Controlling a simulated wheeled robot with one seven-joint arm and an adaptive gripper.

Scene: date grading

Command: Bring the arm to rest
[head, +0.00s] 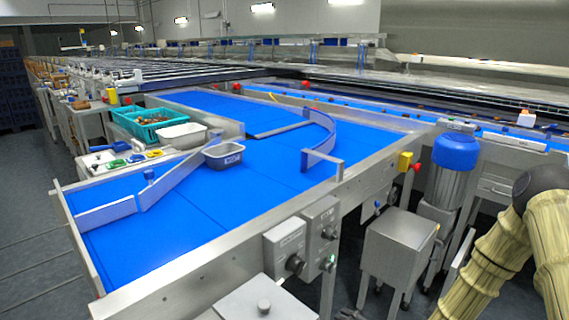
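My arm (510,250) shows at the lower right in the head view, in a ribbed tan cover with a dark joint at its top. It is bent and stands beside the conveyor line, apart from the blue belt. My gripper lies outside the picture, so its state does not show.
A blue belt (200,217) with metal guides fills the middle. A grey tub (223,155) stands on it. Teal crates (150,124) with brown contents and a pale tub (182,135) stand at its left. A blue-capped motor (455,152) and a steel box (398,245) stand near my arm.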

